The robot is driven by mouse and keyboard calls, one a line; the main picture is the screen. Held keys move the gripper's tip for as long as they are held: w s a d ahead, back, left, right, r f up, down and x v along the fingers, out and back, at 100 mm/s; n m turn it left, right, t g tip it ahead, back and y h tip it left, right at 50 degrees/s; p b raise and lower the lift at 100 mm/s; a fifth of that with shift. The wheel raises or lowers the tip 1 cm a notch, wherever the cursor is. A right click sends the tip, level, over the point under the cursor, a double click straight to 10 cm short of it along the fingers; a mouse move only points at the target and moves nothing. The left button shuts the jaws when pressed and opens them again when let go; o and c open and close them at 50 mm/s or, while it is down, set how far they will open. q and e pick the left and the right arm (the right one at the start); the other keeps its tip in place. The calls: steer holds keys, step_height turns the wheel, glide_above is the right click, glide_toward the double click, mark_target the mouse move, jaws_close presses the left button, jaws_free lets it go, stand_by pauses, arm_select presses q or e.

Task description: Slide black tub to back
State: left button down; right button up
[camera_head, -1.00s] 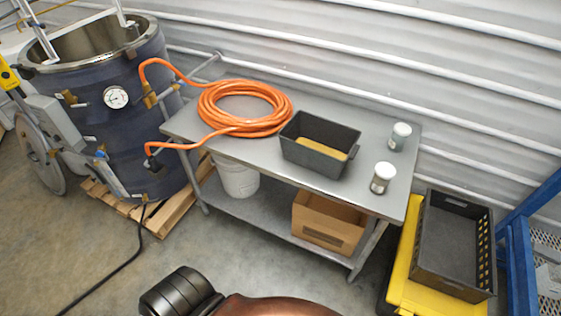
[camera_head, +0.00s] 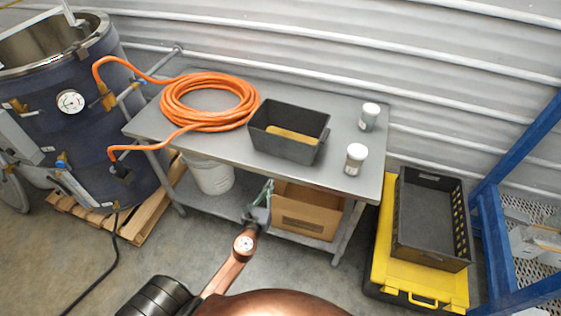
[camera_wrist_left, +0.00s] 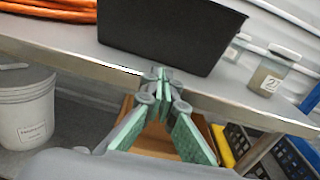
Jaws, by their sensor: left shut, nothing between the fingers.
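The black tub (camera_head: 287,145) sits on the grey metal table (camera_head: 340,186), near its front edge, with something yellowish inside. It also shows in the left wrist view (camera_wrist_left: 170,33), seen from the front. My left gripper (camera_head: 266,187) is in front of the table, below its top edge in the head view, apart from the tub. In the left wrist view the left gripper (camera_wrist_left: 161,72) has its green-padded fingertips together, empty, pointing toward the lower front of the tub. My right gripper is not in view.
A coiled orange hose (camera_head: 210,102) lies left of the tub. Two white-lidded jars (camera_head: 355,159) stand to its right. Bare tabletop lies behind the tub, before the corrugated wall (camera_head: 330,50). A cardboard box (camera_head: 306,211) and white bucket (camera_head: 210,176) are on the lower shelf.

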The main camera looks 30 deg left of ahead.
arm_select(q)
glide_toward(283, 152)
steer(key=shift+m, duration=0.3)
steer(key=x, duration=0.7)
steer(key=shift+f, duration=0.2)
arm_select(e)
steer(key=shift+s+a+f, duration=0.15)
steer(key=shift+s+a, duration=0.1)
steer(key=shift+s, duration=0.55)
